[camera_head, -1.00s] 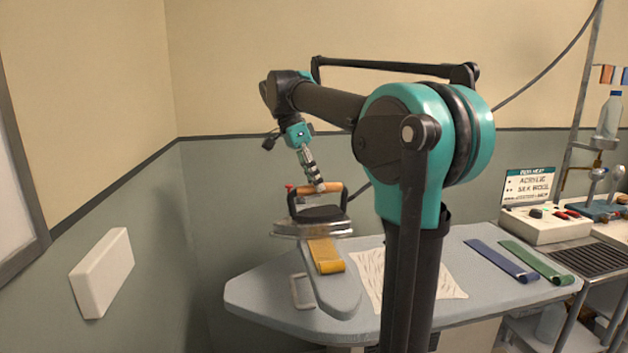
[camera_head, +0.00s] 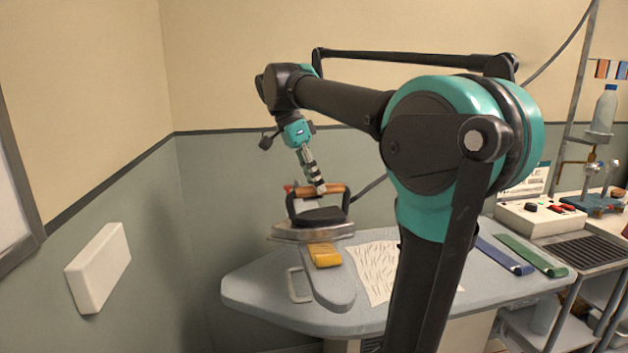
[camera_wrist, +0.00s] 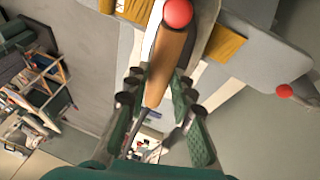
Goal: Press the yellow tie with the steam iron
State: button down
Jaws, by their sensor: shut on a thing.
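The steam iron (camera_head: 312,231) has a black body, a metal soleplate and a wooden handle (camera_head: 322,190). My gripper (camera_head: 318,184) is shut on that handle in the head view. The wrist view shows the handle (camera_wrist: 167,62) between my fingers, with a red ball-shaped end. The yellow tie (camera_head: 324,254) lies on the narrow grey board (camera_head: 333,291), partly hidden behind the iron. It also shows in the wrist view (camera_wrist: 225,44), beside the iron. The iron appears above the tie; I cannot tell if they touch.
The grey table (camera_head: 250,287) carries a patterned white cloth (camera_head: 372,272), a blue tie (camera_head: 505,257) and a green tie (camera_head: 532,254). My arm hides part of the table. A control box (camera_head: 541,216) stands at the right. A white block (camera_head: 98,268) is on the left wall.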

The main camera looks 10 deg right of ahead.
jog(key=s, duration=0.6)
dwell(0.7)
jog(key=shift+w, duration=0.1)
